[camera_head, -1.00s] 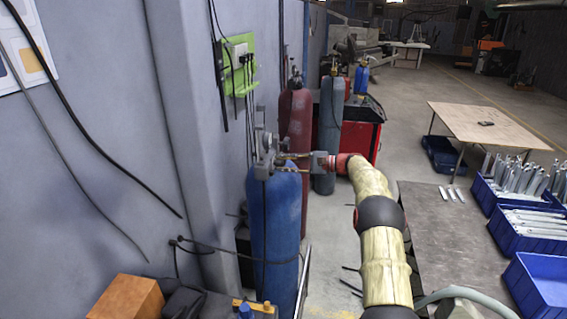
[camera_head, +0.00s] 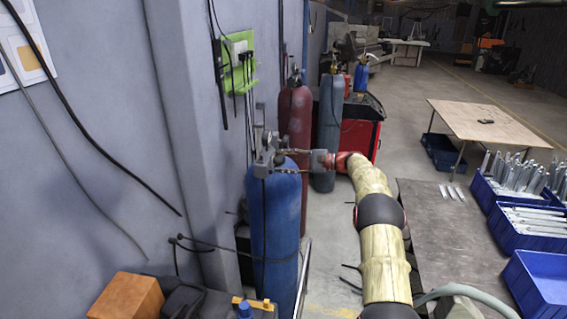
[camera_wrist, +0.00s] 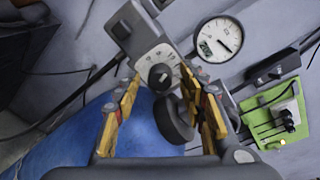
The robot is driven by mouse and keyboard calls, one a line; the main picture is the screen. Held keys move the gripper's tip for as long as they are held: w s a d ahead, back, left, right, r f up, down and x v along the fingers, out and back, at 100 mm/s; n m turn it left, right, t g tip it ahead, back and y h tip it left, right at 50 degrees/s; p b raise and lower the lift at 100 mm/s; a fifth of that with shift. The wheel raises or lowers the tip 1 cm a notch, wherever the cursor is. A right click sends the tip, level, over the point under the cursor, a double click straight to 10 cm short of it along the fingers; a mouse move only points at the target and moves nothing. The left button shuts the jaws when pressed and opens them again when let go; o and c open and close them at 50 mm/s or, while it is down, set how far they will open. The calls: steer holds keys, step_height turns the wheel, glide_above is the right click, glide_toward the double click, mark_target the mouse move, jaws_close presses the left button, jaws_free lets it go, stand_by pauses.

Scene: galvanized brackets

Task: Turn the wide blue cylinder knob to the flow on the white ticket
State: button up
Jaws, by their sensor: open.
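The wide blue cylinder (camera_head: 274,215) stands upright by the wall, with a grey regulator (camera_head: 264,155) on top. In the wrist view, the regulator has a small dark knob (camera_wrist: 160,76) on a pale marked plate (camera_wrist: 153,58). A round gauge (camera_wrist: 220,40) is beside it. A thicker black round handwheel (camera_wrist: 172,118) sits below the knob, above the blue cylinder top. My gripper (camera_wrist: 158,80) is open, its yellow fingers on either side of the knob; contact cannot be told. In the head view my gripper (camera_head: 289,163) reaches the regulator. I cannot make out a white ticket.
A red cylinder (camera_head: 295,120) and a grey one (camera_head: 329,125) stand behind, beside a red cabinet (camera_head: 360,138). A green panel (camera_head: 241,68) and sheets (camera_head: 25,45) are on the wall. An orange box (camera_head: 127,297) is at front left. A dark table (camera_head: 455,235) is at right.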

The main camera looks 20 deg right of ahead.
steer(key=v, duration=1.2)
